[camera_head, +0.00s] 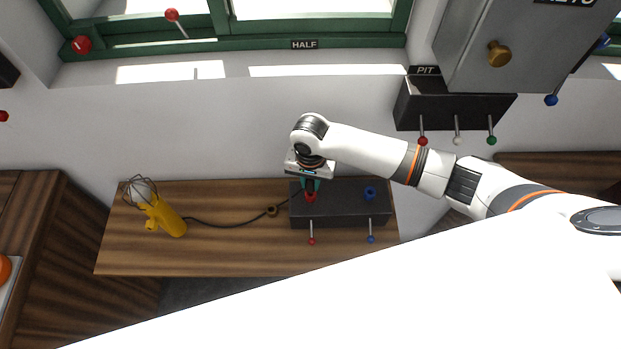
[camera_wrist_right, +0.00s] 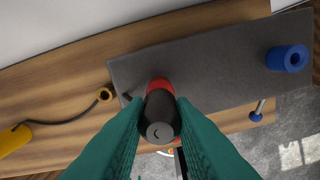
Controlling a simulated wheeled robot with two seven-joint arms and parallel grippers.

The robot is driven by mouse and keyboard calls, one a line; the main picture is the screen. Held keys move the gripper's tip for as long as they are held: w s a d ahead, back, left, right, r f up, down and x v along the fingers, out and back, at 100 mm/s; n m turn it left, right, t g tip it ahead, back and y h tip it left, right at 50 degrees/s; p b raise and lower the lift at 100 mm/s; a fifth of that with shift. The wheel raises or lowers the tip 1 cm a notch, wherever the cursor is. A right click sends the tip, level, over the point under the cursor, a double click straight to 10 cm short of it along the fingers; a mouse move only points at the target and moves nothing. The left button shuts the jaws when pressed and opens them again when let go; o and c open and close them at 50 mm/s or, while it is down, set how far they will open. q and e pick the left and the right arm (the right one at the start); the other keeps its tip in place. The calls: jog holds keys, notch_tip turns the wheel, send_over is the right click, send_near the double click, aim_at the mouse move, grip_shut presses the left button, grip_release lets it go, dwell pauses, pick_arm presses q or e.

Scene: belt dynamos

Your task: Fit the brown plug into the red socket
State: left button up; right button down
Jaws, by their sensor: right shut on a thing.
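My right gripper (camera_head: 311,186) has its green fingers shut on a dark cylinder, seen end-on in the right wrist view (camera_wrist_right: 160,117). The red socket (camera_head: 311,197) stands on the dark box, right under the fingers. Its red rim also shows in the right wrist view (camera_wrist_right: 160,84), just beyond the cylinder. I cannot tell how deep the cylinder sits in it. A brown ring-shaped piece (camera_head: 272,210), perhaps the brown plug, is on the bench left of the box, at the lamp's cable. It also shows in the right wrist view (camera_wrist_right: 105,94). My left gripper is out of view.
The dark box (camera_head: 345,212) also carries a blue socket (camera_head: 369,192) and has red and blue levers at its front. A yellow caged lamp (camera_head: 165,216) lies on the wooden bench (camera_head: 200,255). A black PIT box (camera_head: 455,108) with levers hangs on the wall behind my arm.

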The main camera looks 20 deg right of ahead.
aim_at(311, 181)
jog(key=shift+f+b, duration=0.3)
jog(key=shift+f, duration=1.1)
jog(key=c, duration=1.1)
grip_release()
jog(key=shift+c, duration=0.2)
jog(key=shift+r, duration=0.1)
notch_tip(311, 181, up, 12)
jog(key=shift+f+b, duration=0.1)
jog(key=shift+b, duration=0.85)
jog(key=shift+s, duration=0.1)
